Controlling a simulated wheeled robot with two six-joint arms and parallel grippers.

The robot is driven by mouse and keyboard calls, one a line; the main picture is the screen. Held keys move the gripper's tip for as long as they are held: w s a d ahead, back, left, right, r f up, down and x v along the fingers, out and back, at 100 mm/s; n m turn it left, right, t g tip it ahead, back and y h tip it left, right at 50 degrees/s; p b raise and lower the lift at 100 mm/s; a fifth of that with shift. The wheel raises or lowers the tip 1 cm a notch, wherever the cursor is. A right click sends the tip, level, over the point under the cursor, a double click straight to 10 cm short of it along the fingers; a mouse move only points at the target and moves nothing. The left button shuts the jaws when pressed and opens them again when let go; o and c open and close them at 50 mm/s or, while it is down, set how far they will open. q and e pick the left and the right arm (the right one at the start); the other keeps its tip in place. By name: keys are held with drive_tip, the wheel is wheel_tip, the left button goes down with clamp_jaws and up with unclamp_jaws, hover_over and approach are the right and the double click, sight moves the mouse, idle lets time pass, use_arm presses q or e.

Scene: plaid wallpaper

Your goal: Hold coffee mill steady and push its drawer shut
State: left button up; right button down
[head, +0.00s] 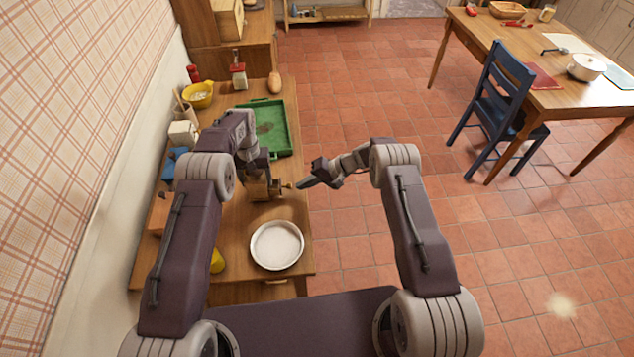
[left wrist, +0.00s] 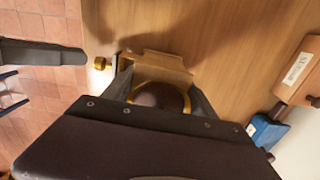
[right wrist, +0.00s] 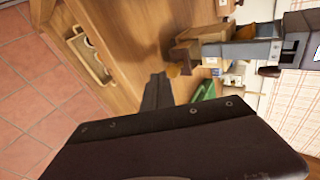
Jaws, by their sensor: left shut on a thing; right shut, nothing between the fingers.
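The wooden coffee mill (head: 259,194) stands on the worktop near its right edge. Its drawer, with a brass knob (left wrist: 100,63), faces the open floor side and appears to stick out a little. My left gripper (left wrist: 160,92) is shut on the mill's body from above, a finger on each side of its dark round top. My right gripper (head: 302,184) is shut and empty. Its tips point at the knob, with a small gap in the left wrist view. In the right wrist view the mill (right wrist: 186,52) lies beyond my right fingertips (right wrist: 158,78).
A white round dish (head: 277,264) sits in front of the mill. A green tray (head: 284,128) lies behind it. A yellow bowl (head: 198,95) and a white box (head: 183,133) stand along the wall side. The floor right of the worktop is clear beside the mill.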

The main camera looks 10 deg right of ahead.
sight(282, 186)
drive_tip(key=shift+w+a, duration=0.1)
drive_tip(key=shift+a, duration=0.45)
drive_tip(key=a, duration=0.5)
drive_tip(key=shift+w, duration=0.15)
use_arm(q)
drive_tip(key=shift+d, duration=0.1)
use_arm(e)
drive_tip(key=shift+d+r, duration=0.1)
drive_tip(key=d, duration=0.4)
drive_tip(key=shift+s+d+f, duration=0.1)
drive_tip(key=shift+s+f, duration=0.1)
drive_tip(key=shift+s, duration=0.15)
use_arm(q)
drive_tip(key=o, duration=2)
use_arm(e)
drive_tip(key=v, duration=1)
